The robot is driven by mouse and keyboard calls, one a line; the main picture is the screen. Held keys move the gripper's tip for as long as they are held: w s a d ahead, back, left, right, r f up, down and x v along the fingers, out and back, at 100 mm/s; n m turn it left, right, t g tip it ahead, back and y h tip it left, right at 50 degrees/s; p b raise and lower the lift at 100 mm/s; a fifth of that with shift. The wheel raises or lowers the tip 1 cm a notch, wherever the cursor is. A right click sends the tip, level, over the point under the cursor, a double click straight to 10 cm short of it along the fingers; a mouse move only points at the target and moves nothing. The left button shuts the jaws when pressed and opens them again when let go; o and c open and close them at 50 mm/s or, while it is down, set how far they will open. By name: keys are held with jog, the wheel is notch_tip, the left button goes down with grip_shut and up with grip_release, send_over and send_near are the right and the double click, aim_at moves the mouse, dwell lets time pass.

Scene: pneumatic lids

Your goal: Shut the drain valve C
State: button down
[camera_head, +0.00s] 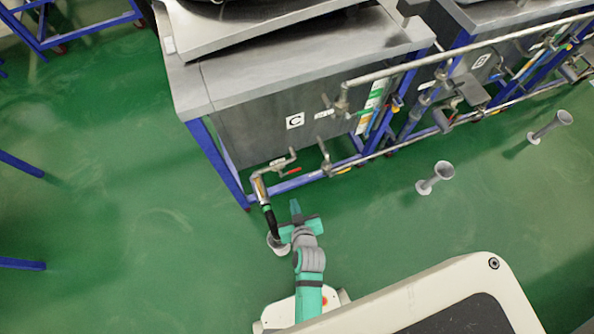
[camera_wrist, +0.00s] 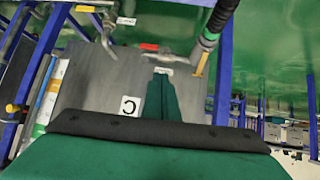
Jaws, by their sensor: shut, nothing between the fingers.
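A drain valve with a short red handle (camera_head: 291,171) sits on a bent metal pipe (camera_head: 276,165), low on the front of the tank marked C (camera_head: 295,121). The handle points to the right in the head view; it also shows in the wrist view (camera_wrist: 149,46). My gripper (camera_head: 295,204) is below and in front of the valve, apart from it in the head view. In the wrist view my gripper (camera_wrist: 162,78) has its green fingers together and empty, and their tips overlap the pipe near the handle. I cannot tell the gap in depth.
A black hose (camera_head: 271,219) runs from the pipe to a grey floor funnel (camera_head: 279,244), close to my gripper's left. A blue frame leg (camera_head: 217,165) stands left. Other valves and pipes lie right.

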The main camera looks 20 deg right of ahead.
jog(key=w+d+f+n+g+y, duration=0.1)
jog(key=w+d, duration=0.6)
jog(key=w, duration=0.3)
jog(key=shift+d+f+y, duration=0.15)
jog(key=shift+f+y, duration=0.25)
jog(key=shift+w, duration=0.1)
send_over(297, 170)
jog(key=s, duration=0.2)
notch_tip(297, 170, down, 7)
jog(key=f, duration=0.2)
jog(key=shift+a+f, duration=0.3)
jog(key=shift+a, duration=0.05)
jog(key=shift+w+f, duration=0.1)
jog(key=shift+f, duration=0.65)
